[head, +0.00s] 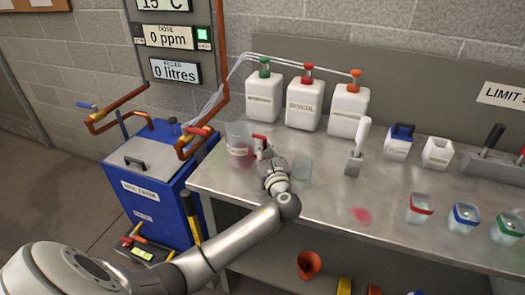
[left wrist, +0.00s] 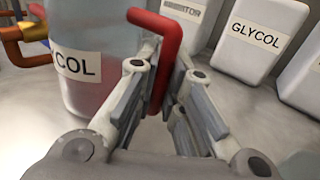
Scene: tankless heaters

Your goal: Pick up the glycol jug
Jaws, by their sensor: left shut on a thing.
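The glycol jug (head: 239,147) is a clear jug with pinkish liquid low inside and a red handle on its right side. It stands at the left end of the metal bench. In the left wrist view the jug (left wrist: 88,62) shows a label ending in "COL", and its red handle (left wrist: 165,62) lies between my fingers. My left gripper (head: 264,152) is shut on the handle; it also shows in the left wrist view (left wrist: 160,85). I cannot tell whether the jug's base is clear of the bench. My right gripper is not in view.
White containers with green (head: 264,97), red (head: 304,103) and orange (head: 348,108) caps stand behind; the red-capped one reads glycol. A clear beaker (head: 302,169) stands just right of my gripper. A blue tank (head: 150,180) is left of the bench (head: 330,205). Lidded cups (head: 420,207) stand right.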

